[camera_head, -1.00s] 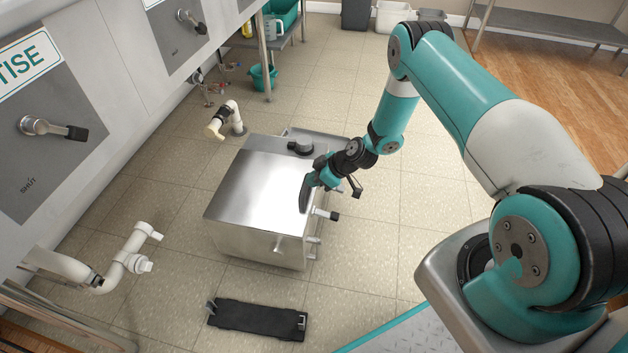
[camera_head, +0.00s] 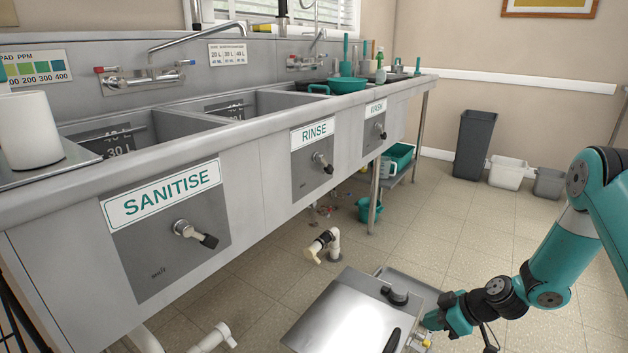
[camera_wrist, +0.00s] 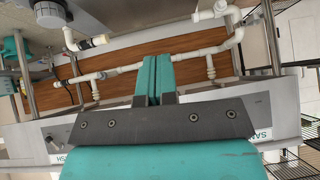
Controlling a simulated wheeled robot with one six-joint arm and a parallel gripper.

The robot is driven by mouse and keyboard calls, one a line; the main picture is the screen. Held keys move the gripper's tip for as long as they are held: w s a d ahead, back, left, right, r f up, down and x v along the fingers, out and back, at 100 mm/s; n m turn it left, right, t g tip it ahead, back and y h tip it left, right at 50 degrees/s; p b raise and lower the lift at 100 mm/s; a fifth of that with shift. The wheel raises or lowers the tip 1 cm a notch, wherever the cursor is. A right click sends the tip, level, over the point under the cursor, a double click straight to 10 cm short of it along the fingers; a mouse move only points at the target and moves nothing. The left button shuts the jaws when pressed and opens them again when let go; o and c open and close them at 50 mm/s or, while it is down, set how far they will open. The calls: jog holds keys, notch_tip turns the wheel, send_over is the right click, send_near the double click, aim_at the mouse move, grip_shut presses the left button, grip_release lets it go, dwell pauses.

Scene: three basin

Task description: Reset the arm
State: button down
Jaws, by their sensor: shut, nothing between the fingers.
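My arm reaches in from the right in the head view, bent down toward a steel box on the floor. My gripper (camera_head: 434,321) is low at the right edge of the steel box (camera_head: 345,318), in front of it from this viewpoint; I cannot tell whether it touches the box. In the wrist view my gripper (camera_wrist: 153,62) has its two teal fingers together with nothing between them. The wrist camera looks tilted at pipes and the underside of the sink unit.
A sink unit (camera_head: 262,185) with SANITISE, RINSE and other labelled fronts and lever handles runs along the left. A white floor pipe (camera_head: 333,240) stands beyond the box. Bins (camera_head: 474,145) stand by the back wall. Tiled floor (camera_head: 440,215) is clear between box and bins.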

jog(key=s+a+r+g, duration=0.1)
jog(key=s+a+r, duration=0.25)
jog(key=r, duration=0.45)
jog(key=s+a+r+g+h, duration=0.1)
jog(key=s+a+r, duration=0.1)
jog(key=a+r, duration=0.4)
jog(key=s+a+r+g, duration=0.1)
jog(key=s+a+r, duration=0.15)
jog(key=r, duration=0.65)
jog(key=s+a+r+m+h, duration=0.1)
jog(key=s+r, duration=0.3)
jog(key=s, duration=0.2)
jog(key=s+a+r+m+g, duration=0.1)
jog(key=s+r, duration=0.2)
jog(key=s, duration=0.4)
jog(key=s+a+r+m+h, duration=0.1)
jog(key=s+a+r, duration=0.1)
jog(key=s+r, duration=0.3)
notch_tip(320, 180, up, 26)
jog(key=s+p, duration=0.1)
jog(key=p, duration=2.7)
jog(key=shift+s+d+r, duration=0.2)
jog(key=shift+s, duration=0.05)
